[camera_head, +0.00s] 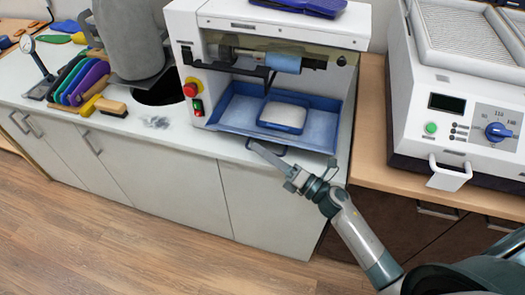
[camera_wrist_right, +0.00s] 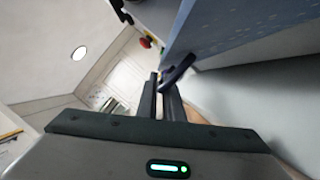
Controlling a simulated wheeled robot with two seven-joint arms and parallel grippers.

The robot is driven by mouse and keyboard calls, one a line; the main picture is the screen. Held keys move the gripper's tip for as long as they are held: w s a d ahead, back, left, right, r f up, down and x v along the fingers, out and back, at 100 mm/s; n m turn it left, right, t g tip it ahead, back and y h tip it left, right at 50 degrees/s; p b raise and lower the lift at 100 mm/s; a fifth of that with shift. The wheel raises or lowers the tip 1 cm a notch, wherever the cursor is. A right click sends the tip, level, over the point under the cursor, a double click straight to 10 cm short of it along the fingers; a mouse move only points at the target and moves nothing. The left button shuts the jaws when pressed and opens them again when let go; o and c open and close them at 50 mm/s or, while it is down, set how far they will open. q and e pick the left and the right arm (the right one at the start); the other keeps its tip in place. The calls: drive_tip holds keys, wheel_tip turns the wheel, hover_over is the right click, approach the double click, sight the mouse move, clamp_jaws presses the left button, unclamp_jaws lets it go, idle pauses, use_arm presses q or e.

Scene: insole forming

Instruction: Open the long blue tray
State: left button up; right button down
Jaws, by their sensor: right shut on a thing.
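The long blue tray (camera_head: 236,106) sits in the lower opening of the white machine, with a pale blue-rimmed block (camera_head: 283,114) in it. Its dark blue handle sticks out at the front edge; in the wrist view the handle (camera_wrist_right: 178,71) lies at the fingertips. My right gripper (camera_head: 264,153) is shut on this handle, just in front of the tray. The tray's speckled blue side (camera_wrist_right: 235,28) fills the upper right of the wrist view. My left gripper is not in view.
The white machine (camera_head: 215,60) has a red stop button (camera_head: 190,90) at its left. A grey cylinder (camera_head: 128,40), a brush (camera_head: 110,107) and coloured insoles (camera_head: 85,80) stand left on the counter. Another machine (camera_head: 450,100) stands right. The floor in front is clear.

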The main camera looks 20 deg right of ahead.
idle(0.4)
drive_tip(key=s+a, duration=0.7)
drive_tip(key=s, duration=0.4)
drive_tip(key=shift+a, duration=0.25)
drive_tip(key=shift+f, duration=0.1)
drive_tip(key=c, duration=1.9)
unclamp_jaws()
